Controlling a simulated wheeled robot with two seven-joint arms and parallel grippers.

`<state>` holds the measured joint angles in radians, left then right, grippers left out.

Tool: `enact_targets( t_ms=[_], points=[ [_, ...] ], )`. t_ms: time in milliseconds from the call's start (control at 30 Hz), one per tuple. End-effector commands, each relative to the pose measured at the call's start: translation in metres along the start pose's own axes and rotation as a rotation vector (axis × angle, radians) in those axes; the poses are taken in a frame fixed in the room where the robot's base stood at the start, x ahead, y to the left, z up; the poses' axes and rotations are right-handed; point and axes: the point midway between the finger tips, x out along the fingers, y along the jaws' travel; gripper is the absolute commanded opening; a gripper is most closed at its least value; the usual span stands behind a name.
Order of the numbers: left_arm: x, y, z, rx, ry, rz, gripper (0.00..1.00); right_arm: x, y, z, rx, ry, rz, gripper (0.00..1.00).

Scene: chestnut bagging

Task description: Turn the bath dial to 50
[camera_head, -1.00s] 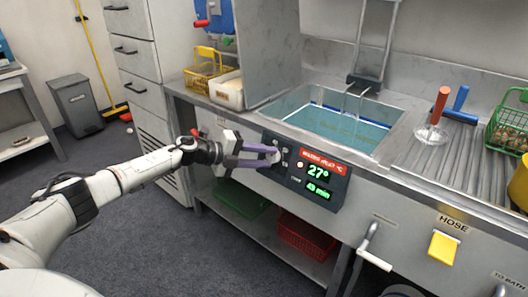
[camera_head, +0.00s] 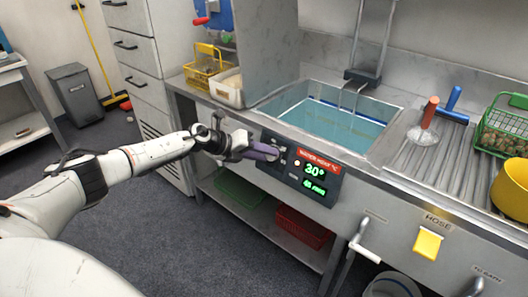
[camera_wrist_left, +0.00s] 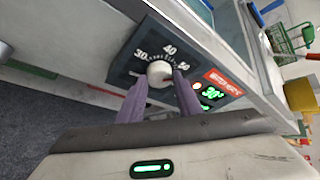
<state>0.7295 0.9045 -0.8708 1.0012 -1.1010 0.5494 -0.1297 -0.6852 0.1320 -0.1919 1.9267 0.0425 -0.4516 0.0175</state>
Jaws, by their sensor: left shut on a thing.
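The bath dial (camera_wrist_left: 160,73) is a round pale knob on a dark panel, with marks 30, 40 and 50 around it in the left wrist view. My left gripper (camera_head: 268,153) has purple fingers and is shut on the dial, one finger on each side; the fingers also show in the left wrist view (camera_wrist_left: 160,90). The fingers mostly hide the dial in the head view. The green display (camera_head: 314,170) reads 30°, with a smaller, blurred line in minutes below it. The water bath (camera_head: 335,120) is above the panel. My right gripper is not in view.
A yellow basket (camera_head: 203,72) and a white bin (camera_head: 228,88) stand left of the bath. A red-handled tool (camera_head: 429,112), a blue-handled tool (camera_head: 453,98) and a green basket (camera_head: 505,132) of chestnuts are on the ribbed drainer at right.

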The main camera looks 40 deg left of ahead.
Motion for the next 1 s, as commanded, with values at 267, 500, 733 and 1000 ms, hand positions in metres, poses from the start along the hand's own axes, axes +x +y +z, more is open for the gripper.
enact_targets(
  t_ms=[267,500,733,1000],
  points=[
    [0.001,-0.001,-0.001,0.003,0.001,-0.001,0.10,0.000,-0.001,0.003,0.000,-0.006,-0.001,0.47],
    [0.001,-0.001,-0.001,0.002,0.001,-0.001,0.51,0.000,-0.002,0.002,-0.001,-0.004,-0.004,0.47],
    [0.000,0.000,-0.001,0.002,0.001,0.000,0.51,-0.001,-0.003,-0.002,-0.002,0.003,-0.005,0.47],
    [-0.027,0.001,0.001,0.004,0.000,0.004,0.51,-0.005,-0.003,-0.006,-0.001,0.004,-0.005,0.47]
  ],
)
